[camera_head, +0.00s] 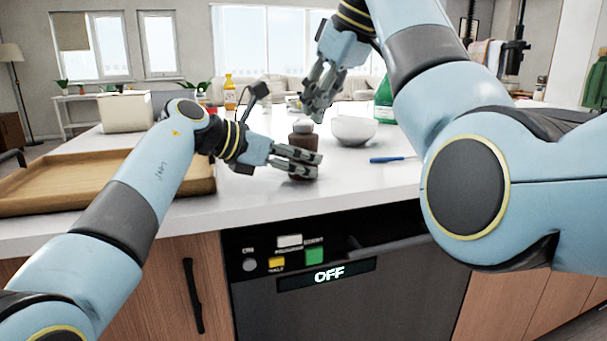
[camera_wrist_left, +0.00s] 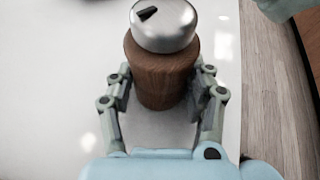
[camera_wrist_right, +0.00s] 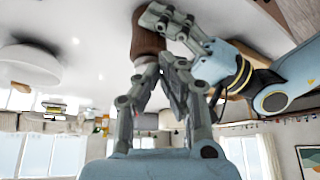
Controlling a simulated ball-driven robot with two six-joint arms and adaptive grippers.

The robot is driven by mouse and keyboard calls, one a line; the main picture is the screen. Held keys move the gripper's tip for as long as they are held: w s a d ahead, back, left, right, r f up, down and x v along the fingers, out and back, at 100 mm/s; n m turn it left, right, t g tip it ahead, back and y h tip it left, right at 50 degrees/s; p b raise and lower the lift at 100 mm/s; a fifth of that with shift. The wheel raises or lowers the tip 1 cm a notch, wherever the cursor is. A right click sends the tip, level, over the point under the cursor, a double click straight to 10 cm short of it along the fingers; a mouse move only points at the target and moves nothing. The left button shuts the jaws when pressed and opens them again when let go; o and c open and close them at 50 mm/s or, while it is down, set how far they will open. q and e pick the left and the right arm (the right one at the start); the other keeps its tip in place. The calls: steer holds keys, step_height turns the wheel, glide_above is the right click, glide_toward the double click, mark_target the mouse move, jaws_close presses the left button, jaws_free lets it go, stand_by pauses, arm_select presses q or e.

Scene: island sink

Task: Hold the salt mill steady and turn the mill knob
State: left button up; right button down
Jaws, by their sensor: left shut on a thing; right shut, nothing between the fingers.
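The salt mill stands upright on the white counter. Its brown wooden body (camera_head: 303,141) (camera_wrist_left: 160,78) is topped by a silver knob (camera_head: 302,127) with a dark mark, clear in the left wrist view (camera_wrist_left: 163,27). My left gripper (camera_head: 312,166) is shut around the body from the left; its fingers flank the wood in the left wrist view (camera_wrist_left: 160,103). My right gripper (camera_head: 317,108) is shut and empty, just above and slightly right of the knob. In the right wrist view its closed fingers (camera_wrist_right: 160,72) largely hide the knob below the brown body (camera_wrist_right: 146,42).
A white bowl (camera_head: 354,131) stands right of the mill. A blue pen-like item (camera_head: 392,159) lies farther right. A wooden tray (camera_head: 95,182) is at the left, with a white box (camera_head: 124,113) behind. A green bottle (camera_head: 384,100) stands behind the bowl. The counter's front edge is close.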

mark_target(318, 134)
steer(key=shift+r, duration=1.9)
step_height(318, 134, down, 6)
steer(key=w+d, duration=0.1)
steer(key=w, duration=0.1)
steer(key=shift+w+d, duration=0.35)
steer(key=shift+d, duration=0.05)
steer(key=shift+f, duration=0.1)
steer(key=shift+a, duration=0.15)
